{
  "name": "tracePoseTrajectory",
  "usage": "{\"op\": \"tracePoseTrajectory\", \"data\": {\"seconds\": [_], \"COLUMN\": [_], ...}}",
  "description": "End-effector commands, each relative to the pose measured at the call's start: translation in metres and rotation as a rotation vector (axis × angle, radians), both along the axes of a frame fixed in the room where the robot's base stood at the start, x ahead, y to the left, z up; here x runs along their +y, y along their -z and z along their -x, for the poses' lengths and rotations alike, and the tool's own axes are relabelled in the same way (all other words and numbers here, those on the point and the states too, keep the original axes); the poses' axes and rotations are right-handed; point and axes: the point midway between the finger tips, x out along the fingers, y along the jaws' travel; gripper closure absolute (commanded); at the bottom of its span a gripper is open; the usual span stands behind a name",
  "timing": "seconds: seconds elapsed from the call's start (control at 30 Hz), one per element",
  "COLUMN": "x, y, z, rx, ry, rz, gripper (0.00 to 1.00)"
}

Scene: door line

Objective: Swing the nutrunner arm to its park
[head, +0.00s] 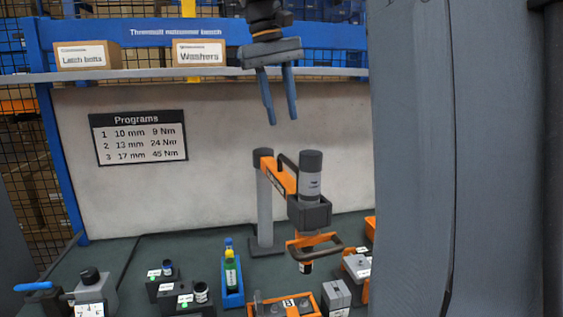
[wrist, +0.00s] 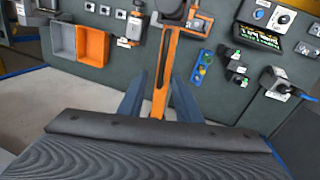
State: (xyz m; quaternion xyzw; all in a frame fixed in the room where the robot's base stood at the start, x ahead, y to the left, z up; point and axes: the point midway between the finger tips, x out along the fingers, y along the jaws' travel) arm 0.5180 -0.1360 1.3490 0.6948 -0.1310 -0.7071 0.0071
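The nutrunner arm (head: 281,178) is an orange boom on a grey post (head: 265,210). It carries a dark grey nutrunner (head: 310,176) with an orange and black handle loop (head: 316,243) below, reaching toward the front of the bench. My gripper (head: 281,119) hangs fingers down above the post and boom, apart from them, open and empty. In the wrist view the orange boom (wrist: 166,75) shows between and beyond my two spread fingers (wrist: 158,113). The boom's near end is hidden by my gripper there. I cannot make out a marked park.
A blue tray with bottles (head: 232,297), dark blocks with sockets (head: 163,283) and a box with a blue lever (head: 89,292) stand left of the nutrunner. Grey and orange bins (wrist: 92,42) show in the wrist view. A shelf (head: 140,75) with boxes crosses behind my gripper.

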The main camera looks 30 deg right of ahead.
Motion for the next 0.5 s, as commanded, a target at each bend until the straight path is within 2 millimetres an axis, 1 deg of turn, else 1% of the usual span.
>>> {"op": "tracePoseTrajectory", "data": {"seconds": [0.03, 0.1, 0.2, 0.37, 0.5], "x": [0.0, 0.0, 0.0, -0.001, -0.004], "y": [0.011, 0.019, 0.027, 0.035, 0.05], "z": [-0.003, -0.005, -0.008, -0.008, -0.006], "rx": [0.0, 0.0, 0.0, 0.002, 0.003], "ry": [0.0, 0.0, 0.0, -0.001, 0.0], "rz": [0.0, 0.0, 0.0, 0.0, -0.001], "gripper": [0.69, 0.69, 0.69, 0.69, 0.69]}}
